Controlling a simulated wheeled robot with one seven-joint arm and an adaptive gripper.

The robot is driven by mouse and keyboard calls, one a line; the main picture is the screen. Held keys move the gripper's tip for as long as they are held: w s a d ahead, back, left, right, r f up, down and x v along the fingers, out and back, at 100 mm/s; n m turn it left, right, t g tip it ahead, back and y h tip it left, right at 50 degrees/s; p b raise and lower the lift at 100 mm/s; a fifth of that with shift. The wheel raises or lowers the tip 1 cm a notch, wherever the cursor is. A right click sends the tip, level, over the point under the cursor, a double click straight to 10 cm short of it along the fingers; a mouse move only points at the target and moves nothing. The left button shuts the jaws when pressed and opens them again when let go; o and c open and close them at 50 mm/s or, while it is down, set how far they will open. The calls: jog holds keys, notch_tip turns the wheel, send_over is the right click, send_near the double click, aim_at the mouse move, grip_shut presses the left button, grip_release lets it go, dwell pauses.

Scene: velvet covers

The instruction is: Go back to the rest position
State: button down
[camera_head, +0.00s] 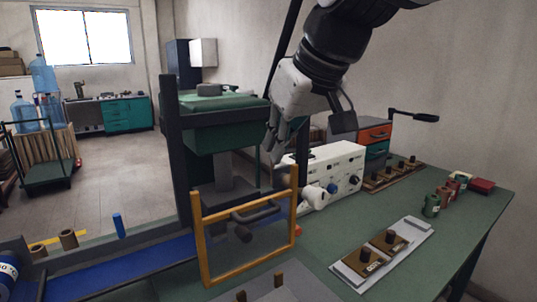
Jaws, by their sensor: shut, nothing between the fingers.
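My gripper (273,146) hangs from the dark arm at the top middle of the view. It is shut with nothing in its fingers. It is in the air behind and above the yellow-framed clear guard (199,247), and to the left of the white control box (338,168). The fingertips partly overlap the dark green machine behind them, so their exact distance from it is hard to tell.
The yellow frame stands upright at the green table's (420,262) front middle. A white tray (424,232) with brown blocks lies to the right. A blue conveyor (150,262) runs left.

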jog(key=s+d+f+m+h+p, duration=0.2)
jog(key=s+d+f, duration=0.3)
jog(key=s+d, duration=0.3)
jog(key=s+d+f+m+g+h+p, duration=0.1)
jog(key=s+d+f+m+p, duration=0.3)
jog(key=s+d, duration=0.5)
jog(key=s+f, duration=0.1)
jog(key=s, duration=0.5)
jog(key=shift+s+d+m+h, duration=0.2)
jog(key=shift+d+m+h, duration=0.1)
jog(key=shift+m+h, duration=0.1)
